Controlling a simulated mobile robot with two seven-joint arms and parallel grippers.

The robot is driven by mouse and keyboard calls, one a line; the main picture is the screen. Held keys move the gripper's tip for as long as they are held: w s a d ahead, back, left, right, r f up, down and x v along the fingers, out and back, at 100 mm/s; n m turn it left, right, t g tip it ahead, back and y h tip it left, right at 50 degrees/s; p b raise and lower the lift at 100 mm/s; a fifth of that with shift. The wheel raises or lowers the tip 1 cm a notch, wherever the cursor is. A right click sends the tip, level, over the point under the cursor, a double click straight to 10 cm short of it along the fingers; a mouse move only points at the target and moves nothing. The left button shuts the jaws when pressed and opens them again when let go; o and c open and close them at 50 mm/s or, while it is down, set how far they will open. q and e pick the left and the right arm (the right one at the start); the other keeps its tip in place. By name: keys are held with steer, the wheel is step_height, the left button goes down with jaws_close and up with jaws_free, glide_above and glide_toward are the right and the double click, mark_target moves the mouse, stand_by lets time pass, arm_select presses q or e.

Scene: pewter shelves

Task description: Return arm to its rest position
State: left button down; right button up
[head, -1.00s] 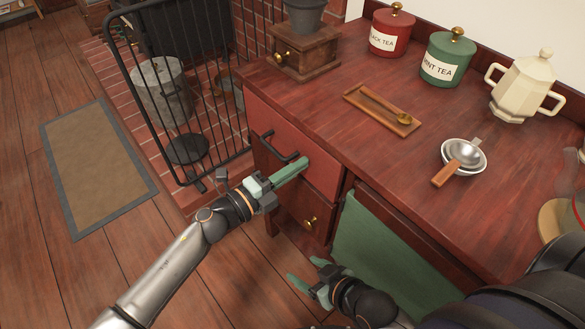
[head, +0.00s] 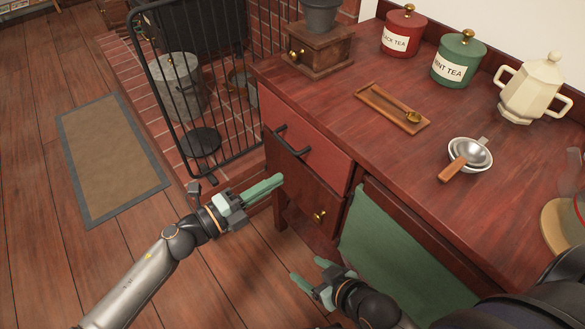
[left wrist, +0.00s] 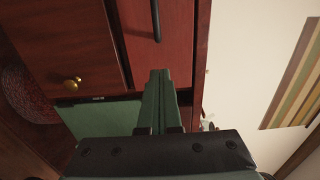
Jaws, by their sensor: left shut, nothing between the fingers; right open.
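My left gripper (head: 262,188) has green fingers and is shut and empty. It hangs in front of the cabinet, left of the drawers and clear of the black handle. It also shows in the left wrist view (left wrist: 158,85), fingers together. My right gripper (head: 307,270) is open and empty, low in front of the green cloth. The red upper drawer (head: 315,145) has a black bar handle (head: 292,141) and looks closed. The lower drawer (head: 300,190) has a brass knob (head: 320,216).
A green cloth (head: 395,255) hangs at the cabinet front. A black fire screen (head: 195,90) stands left. The floor by the rug (head: 115,160) is clear.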

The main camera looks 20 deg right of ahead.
arm_select(q)
steer(key=shift+v, duration=2.05)
